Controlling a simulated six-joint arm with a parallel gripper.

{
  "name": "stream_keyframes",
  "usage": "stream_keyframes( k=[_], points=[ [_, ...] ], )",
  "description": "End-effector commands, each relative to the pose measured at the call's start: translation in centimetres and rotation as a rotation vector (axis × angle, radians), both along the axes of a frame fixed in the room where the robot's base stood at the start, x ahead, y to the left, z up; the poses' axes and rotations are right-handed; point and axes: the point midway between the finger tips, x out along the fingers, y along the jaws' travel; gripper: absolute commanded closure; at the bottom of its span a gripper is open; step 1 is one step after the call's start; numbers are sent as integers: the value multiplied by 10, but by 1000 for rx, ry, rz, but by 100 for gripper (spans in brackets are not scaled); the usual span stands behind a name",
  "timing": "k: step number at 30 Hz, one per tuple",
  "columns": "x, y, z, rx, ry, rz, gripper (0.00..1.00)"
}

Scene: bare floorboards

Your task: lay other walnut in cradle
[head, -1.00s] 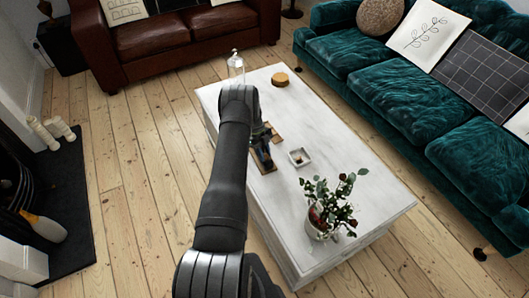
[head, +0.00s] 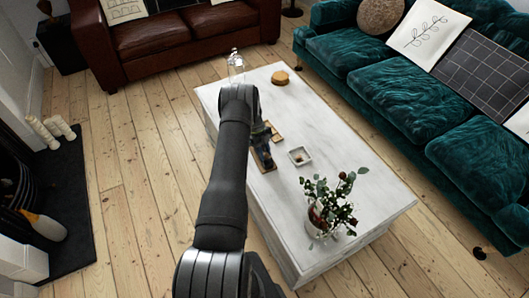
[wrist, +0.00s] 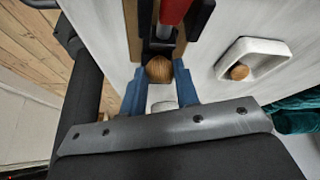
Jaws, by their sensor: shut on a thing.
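My gripper (wrist: 160,76) has its blue fingers shut on a brown walnut (wrist: 159,68) in the wrist view. The held walnut is right at the near end of the dark cradle (wrist: 158,47) of a nutcracker with a red part (wrist: 173,12). I cannot tell whether the walnut touches the cradle. A second walnut (wrist: 239,72) lies in a white square dish (wrist: 276,45) to the right. In the head view the dish (head: 306,161) stands on the white table, and my arm partly hides the nutcracker and its wooden base (head: 270,164).
The white table (head: 340,205) also bears a vase of leafy stems (head: 318,218) at its near end, a round wooden piece (head: 281,77) and a clear glass object (head: 236,66) at its far end. A teal sofa (head: 400,90) stands to the right.

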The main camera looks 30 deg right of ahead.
Motion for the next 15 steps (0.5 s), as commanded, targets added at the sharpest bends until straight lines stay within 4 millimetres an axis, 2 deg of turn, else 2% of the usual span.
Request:
stream_keyframes(
  k=[1,4,5,15],
  points=[
    [0,0,-1,0,0,0,70],
    [0,0,-1,0,0,0,50],
    [0,0,-1,0,0,0,46],
    [0,0,2,0,0,0,46]
  ],
)
